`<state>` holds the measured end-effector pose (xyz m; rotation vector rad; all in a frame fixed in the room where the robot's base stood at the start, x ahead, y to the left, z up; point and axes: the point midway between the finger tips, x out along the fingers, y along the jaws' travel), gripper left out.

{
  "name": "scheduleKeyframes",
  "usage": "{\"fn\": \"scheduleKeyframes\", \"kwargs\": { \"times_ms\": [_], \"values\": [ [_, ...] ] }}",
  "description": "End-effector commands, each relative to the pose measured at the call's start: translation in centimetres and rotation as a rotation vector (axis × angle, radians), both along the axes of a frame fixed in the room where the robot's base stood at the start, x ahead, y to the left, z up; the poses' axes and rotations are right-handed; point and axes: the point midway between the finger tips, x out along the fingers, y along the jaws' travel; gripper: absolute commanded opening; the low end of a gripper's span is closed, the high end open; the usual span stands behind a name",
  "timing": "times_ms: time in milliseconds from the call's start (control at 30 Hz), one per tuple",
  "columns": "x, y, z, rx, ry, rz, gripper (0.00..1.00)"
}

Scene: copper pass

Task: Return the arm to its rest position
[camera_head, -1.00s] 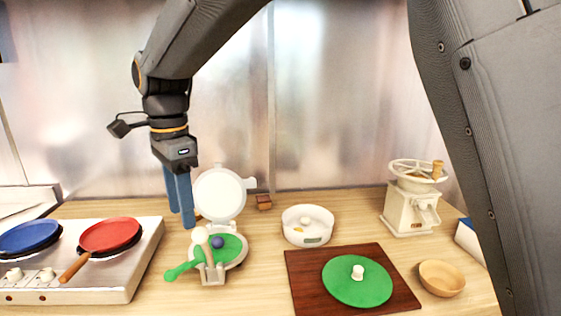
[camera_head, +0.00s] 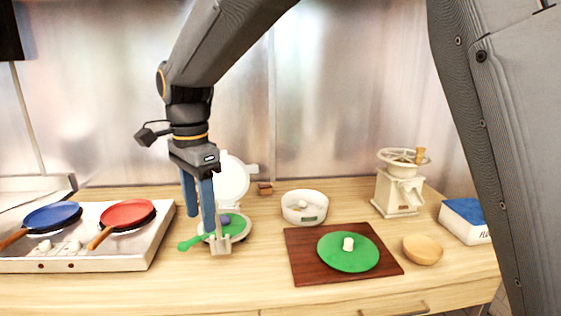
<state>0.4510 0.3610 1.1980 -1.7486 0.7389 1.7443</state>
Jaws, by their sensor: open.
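My gripper (camera_head: 199,210) hangs at the end of my arm with its blue fingers pointing down and apart, holding nothing that I can see. It shows in front of the white press (camera_head: 235,181), whose round lid stands up open. A green disc with a green handle (camera_head: 192,243) and a purple ball (camera_head: 225,219) lie at the press. The fingers partly hide the press, and I cannot tell whether they touch it.
A stove (camera_head: 110,250) with a blue pan (camera_head: 52,216) and a red pan (camera_head: 127,213) stands left. Right are a white round scale (camera_head: 304,208), a brown board (camera_head: 308,270) with a green lid (camera_head: 335,259), a wooden bowl (camera_head: 422,250), a grinder (camera_head: 398,193) and a blue-white box (camera_head: 465,220).

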Motion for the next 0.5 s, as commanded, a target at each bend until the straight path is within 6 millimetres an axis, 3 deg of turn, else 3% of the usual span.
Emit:
{"fn": "scheduleKeyframes", "kwargs": {
  "times_ms": [267,367,500],
  "values": [
    [1.6,-6.1,-4.2,0.002,-0.006,0.107,0.48],
    [2.0,-9.2,-6.3,0.003,-0.01,0.162,0.48],
    [2.1,-15.2,-10.4,0.003,-0.018,0.273,0.48]
  ]
}}
